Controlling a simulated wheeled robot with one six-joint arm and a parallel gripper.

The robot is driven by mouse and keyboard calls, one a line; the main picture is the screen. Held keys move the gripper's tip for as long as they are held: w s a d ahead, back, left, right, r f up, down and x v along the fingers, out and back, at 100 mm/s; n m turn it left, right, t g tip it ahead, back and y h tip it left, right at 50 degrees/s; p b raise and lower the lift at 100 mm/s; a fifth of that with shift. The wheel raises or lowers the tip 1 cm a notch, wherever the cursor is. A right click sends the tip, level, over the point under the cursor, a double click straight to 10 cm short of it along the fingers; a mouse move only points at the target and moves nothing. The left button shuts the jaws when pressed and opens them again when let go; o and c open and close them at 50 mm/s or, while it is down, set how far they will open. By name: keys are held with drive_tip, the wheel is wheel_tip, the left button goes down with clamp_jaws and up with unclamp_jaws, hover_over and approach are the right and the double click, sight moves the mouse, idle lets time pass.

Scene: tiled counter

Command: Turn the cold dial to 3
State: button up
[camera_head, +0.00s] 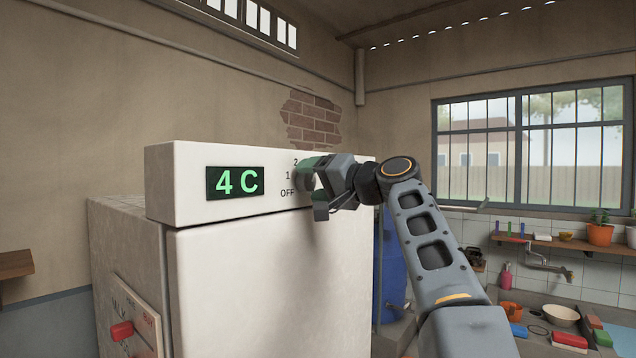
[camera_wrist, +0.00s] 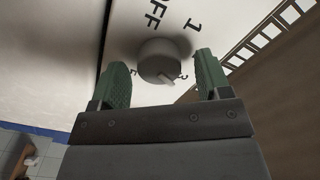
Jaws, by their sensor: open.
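The cold dial (camera_wrist: 158,62) is a round grey knob on the white front of the fridge. In the wrist view it sits between the two green fingers of my gripper (camera_wrist: 161,66), which is open around it. I cannot tell whether either finger touches it. A pale pointer mark shows on the knob's lower edge, near the "2"; its exact setting is hard to read. In the head view my gripper (camera_head: 316,187) is at the dial and mostly hides it. The labels OFF, 1 and 2 show at its left; the "3" is not clearly readable.
The white fridge (camera_head: 260,270) carries a green display (camera_head: 235,183) reading 4 C. A note panel with a red magnet (camera_head: 122,331) is on its left side. A blue barrel (camera_head: 392,265) stands behind my arm, and a sink counter with bowls is at right.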

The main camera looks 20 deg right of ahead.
drive_tip(key=b+v, duration=0.3)
drive_tip(key=v, duration=1)
drive_tip(key=shift+s+d, duration=0.25)
drive_tip(key=shift+s, duration=0.1)
drive_tip(key=w+d+f+m+g+h, duration=0.1)
drive_tip(key=w+d+f+m+h, duration=0.15)
drive_tip(key=f, duration=0.35)
drive_tip(key=w+d+f+m+h, duration=0.2)
drive_tip(key=d+f+h, duration=0.15)
drive_tip(key=f, duration=0.35)
wheel_tip(320, 180, down, 13)
drive_tip(key=g+h, duration=0.2)
drive_tip(key=g, duration=0.2)
drive_tip(key=s+a+f+n+g+h+p, duration=0.1)
drive_tip(key=s+a+f+n+g, duration=0.2)
drive_tip(key=s+a+f, duration=0.4)
drive_tip(key=s+a+f+n+g+h+p, duration=0.1)
drive_tip(key=s+a+f+n+g, duration=0.2)
drive_tip(key=f, duration=1.2)
drive_tip(key=shift+s+a+n+h+p, duration=0.35)
drive_tip(key=shift+s+a+n, duration=0.7)
drive_tip(key=shift+s+a, duration=1.7)
drive_tip(key=shift+s+d+f, duration=0.1)
drive_tip(key=shift+s+d, duration=0.4)
